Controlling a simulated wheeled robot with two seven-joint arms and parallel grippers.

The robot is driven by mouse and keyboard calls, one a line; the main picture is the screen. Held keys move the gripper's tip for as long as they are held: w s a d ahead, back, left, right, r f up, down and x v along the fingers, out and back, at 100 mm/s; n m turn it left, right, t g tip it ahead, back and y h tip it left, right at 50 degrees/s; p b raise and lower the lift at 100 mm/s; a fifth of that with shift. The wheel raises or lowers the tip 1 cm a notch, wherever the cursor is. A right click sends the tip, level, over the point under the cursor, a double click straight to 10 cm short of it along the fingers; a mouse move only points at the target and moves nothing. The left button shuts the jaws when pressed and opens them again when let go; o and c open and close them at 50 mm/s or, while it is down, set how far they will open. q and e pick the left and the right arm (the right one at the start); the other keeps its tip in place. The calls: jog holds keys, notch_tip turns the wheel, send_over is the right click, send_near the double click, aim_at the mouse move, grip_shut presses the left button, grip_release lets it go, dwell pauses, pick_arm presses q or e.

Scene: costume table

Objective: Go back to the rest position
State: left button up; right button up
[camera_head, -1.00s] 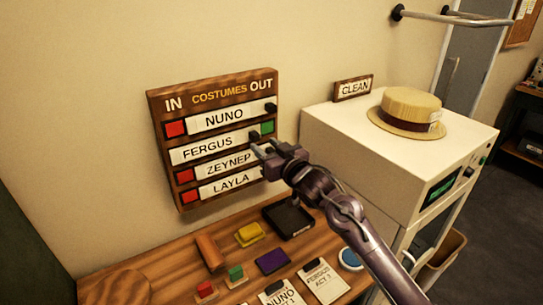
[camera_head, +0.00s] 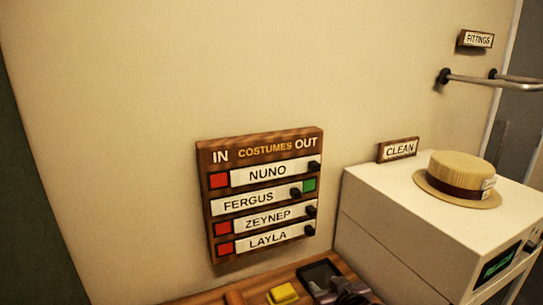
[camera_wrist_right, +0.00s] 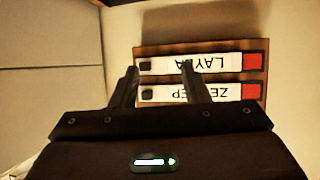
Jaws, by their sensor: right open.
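My right gripper (camera_head: 345,290) shows at the bottom edge of the head view, below and right of the costumes board (camera_head: 266,146) and partly cut off. In the right wrist view my right gripper (camera_wrist_right: 158,68) is open and empty, with the upside-down LAYLA (camera_wrist_right: 215,64) and ZEYNEP (camera_wrist_right: 215,93) strips beyond its fingers. On the board, the FERGUS strip (camera_head: 250,203) sits to the left with a green square at its right. The NUNO strip (camera_head: 268,172), ZEYNEP and LAYLA sit to the right with red squares at their left. My left gripper is not in view.
The wooden table (camera_head: 215,298) holds a yellow block (camera_head: 283,293) and a dark tray (camera_head: 318,272). A metal rail (camera_head: 490,82) juts out upper right.

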jog(key=s+d+f+g+h, duration=0.1)
jog(key=s+d+f+g, duration=0.15)
jog(key=s, duration=0.55)
jog(key=s+d+f+g+h, duration=0.1)
jog(key=s+f+g, duration=0.3)
jog(key=s, duration=0.5)
jog(key=s+d+f+g, duration=0.2)
jog(key=s+f+g, duration=0.15)
jog(key=s, duration=0.45)
notch_tip(320, 180, down, 30)
jog(key=s+b, duration=0.1)
jog(key=s, duration=0.1)
jog(key=s+d+f+g+b, duration=0.1)
jog(key=s+d+f, duration=0.2)
jog(key=s+f, duration=1.6)
jog(key=shift+s+d+f+h+b, duration=0.2)
jog(key=shift+s+f+h+b, duration=0.1)
jog(key=shift+f, duration=0.25)
